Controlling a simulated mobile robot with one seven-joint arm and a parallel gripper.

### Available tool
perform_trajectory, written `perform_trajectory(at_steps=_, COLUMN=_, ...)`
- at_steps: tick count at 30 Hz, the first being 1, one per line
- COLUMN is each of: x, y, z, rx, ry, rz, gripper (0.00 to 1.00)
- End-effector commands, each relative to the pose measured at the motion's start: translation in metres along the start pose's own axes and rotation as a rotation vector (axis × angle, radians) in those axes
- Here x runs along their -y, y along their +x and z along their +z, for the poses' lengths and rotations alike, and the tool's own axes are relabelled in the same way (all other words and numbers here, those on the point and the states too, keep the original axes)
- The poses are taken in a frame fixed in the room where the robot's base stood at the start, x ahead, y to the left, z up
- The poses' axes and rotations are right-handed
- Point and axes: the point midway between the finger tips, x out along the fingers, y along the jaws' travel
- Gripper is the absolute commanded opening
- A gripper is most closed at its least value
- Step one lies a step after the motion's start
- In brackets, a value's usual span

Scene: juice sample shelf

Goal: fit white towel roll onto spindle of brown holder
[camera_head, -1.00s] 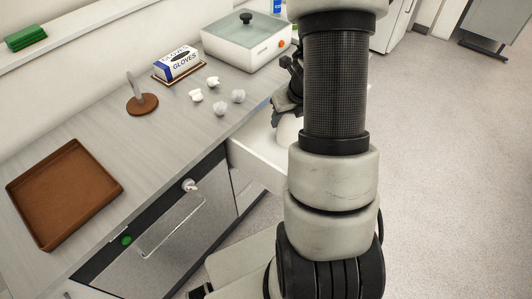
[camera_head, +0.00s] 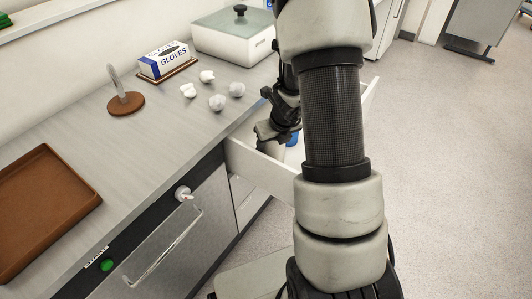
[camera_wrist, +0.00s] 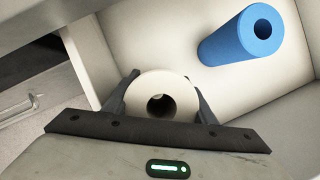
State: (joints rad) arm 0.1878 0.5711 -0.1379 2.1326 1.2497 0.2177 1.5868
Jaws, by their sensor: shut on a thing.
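The brown holder (camera_head: 126,104) stands on the counter at the left in the head view, a round brown base with a pale upright spindle (camera_head: 115,80) that is bare. My gripper (camera_wrist: 160,90) is shut on the white towel roll (camera_wrist: 178,88), one finger on each side, with the roll's hollow core facing the wrist camera. The roll is over or inside the open white drawer; I cannot tell whether it touches the floor. In the head view my arm hides most of my gripper, and the roll is not clearly visible there.
A blue roll (camera_wrist: 240,36) lies in the open drawer (camera_head: 262,166). On the counter are several crumpled white pieces (camera_head: 217,103), a gloves box (camera_head: 163,60), a lidded pan (camera_head: 233,36) and a brown tray (camera_head: 40,205). The counter between tray and holder is clear.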

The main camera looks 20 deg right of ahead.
Motion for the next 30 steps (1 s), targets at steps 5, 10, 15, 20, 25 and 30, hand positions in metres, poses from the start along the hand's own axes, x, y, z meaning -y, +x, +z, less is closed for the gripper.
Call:
perform_trajectory(at_steps=5, x=0.0, y=0.019, z=-0.007, rx=0.002, ry=0.0, rz=0.0, gripper=0.22)
perform_trajectory(at_steps=10, x=-0.001, y=0.023, z=0.012, rx=0.002, ry=-0.006, rz=0.0, gripper=0.22)
perform_trajectory(at_steps=15, x=0.001, y=0.042, z=0.028, rx=0.0, ry=-0.001, rz=-0.001, gripper=0.22)
perform_trajectory(at_steps=20, x=0.0, y=0.046, z=0.025, rx=0.002, ry=0.0, rz=0.0, gripper=0.22)
perform_trajectory(at_steps=25, x=0.0, y=0.045, z=0.026, rx=0.002, ry=0.0, rz=0.0, gripper=0.22)
perform_trajectory(at_steps=30, x=0.0, y=0.05, z=0.023, rx=0.002, ry=0.0, rz=0.0, gripper=0.22)
